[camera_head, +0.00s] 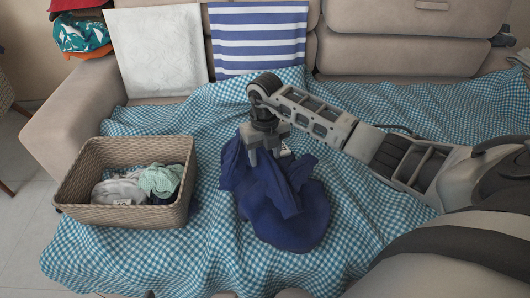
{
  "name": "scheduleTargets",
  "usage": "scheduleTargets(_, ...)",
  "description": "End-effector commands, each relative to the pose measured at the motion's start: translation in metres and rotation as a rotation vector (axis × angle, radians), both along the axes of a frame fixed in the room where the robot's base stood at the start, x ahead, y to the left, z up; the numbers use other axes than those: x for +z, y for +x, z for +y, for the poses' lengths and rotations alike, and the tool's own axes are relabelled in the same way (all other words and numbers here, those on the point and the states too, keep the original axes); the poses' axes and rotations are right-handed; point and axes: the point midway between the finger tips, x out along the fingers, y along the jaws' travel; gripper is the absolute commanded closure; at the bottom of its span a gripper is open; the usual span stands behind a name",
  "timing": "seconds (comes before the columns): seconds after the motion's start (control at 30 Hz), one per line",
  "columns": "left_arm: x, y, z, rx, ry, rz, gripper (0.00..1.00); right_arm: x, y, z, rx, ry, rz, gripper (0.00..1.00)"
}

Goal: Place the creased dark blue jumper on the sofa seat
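The creased dark blue jumper (285,210) lies bunched on the sofa seat, on a blue-and-white checked cloth (330,255), right of the basket. My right gripper (265,155) points down at the jumper's upper part. Its two fingers are spread apart, with dark blue fabric below and behind them. I cannot tell how deep the fingertips reach into the folds. A small white tag shows beside the gripper. My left gripper is out of view.
Folded clothes (82,34) lie at the back left. Checked cloth in front is clear.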

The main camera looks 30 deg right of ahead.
Motion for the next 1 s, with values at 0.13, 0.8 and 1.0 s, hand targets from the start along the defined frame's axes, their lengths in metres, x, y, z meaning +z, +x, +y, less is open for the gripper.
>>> scheduleTargets(0.13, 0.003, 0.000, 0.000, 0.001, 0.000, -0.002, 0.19, 0.004, 0.000, 0.000, 0.000, 0.001, 0.000, 0.50)
scheduleTargets(0.8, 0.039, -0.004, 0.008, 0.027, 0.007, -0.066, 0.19, 0.117, 0.000, 0.000, 0.000, -0.001, -0.002, 0.50)
scheduleTargets(1.0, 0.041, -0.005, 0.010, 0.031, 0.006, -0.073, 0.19, 0.123, 0.000, 0.000, 0.001, 0.000, 0.001, 0.50)
